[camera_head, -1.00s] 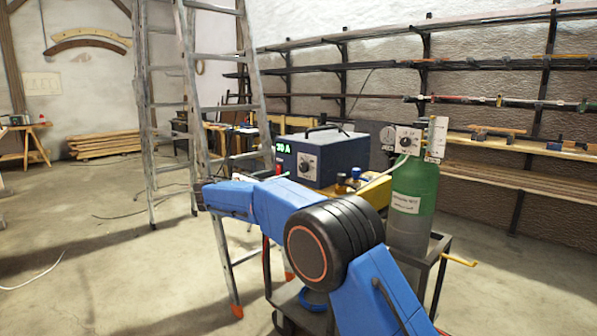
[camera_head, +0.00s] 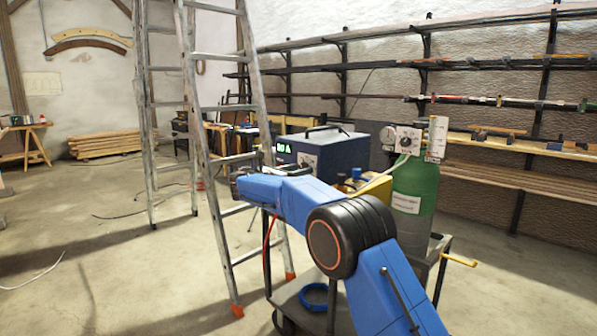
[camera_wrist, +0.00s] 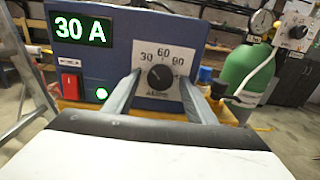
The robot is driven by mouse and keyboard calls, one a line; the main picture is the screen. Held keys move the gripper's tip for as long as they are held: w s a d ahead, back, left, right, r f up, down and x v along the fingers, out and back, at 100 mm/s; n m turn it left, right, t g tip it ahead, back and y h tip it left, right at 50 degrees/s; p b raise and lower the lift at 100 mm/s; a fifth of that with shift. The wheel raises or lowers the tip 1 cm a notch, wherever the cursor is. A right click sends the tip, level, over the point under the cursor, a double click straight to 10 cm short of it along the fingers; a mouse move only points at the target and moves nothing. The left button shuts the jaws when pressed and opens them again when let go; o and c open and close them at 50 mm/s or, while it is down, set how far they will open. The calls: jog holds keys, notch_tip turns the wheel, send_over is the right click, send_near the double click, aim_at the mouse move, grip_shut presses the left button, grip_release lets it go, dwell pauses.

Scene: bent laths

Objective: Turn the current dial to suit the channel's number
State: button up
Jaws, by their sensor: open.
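The current dial (camera_wrist: 161,77) is a dark round knob on a white plate, with 30, 60 and 90 printed around it; lower print is partly hidden. A small light mark on the knob seems to point toward 30. It sits on the front of a blue power unit (camera_head: 337,152), whose green display (camera_wrist: 83,29) reads 30 A. My gripper (camera_wrist: 160,82) is open, with one grey finger on each side of the dial; I cannot tell whether they touch it. In the head view, my arm partly covers the dial. I cannot make out a channel number.
A green gas cylinder (camera_head: 415,190) with a gauge and another knob panel (camera_head: 405,142) stands right of the unit. A ladder (camera_head: 205,130) stands close at left.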

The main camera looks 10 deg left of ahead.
jog(key=c, duration=1)
jog(key=shift+c, duration=0.2)
jog(key=shift+m, duration=0.3)
jog(key=shift+a+m, duration=0.1)
jog(key=shift+m, duration=3.9)
jog(key=o, duration=1)
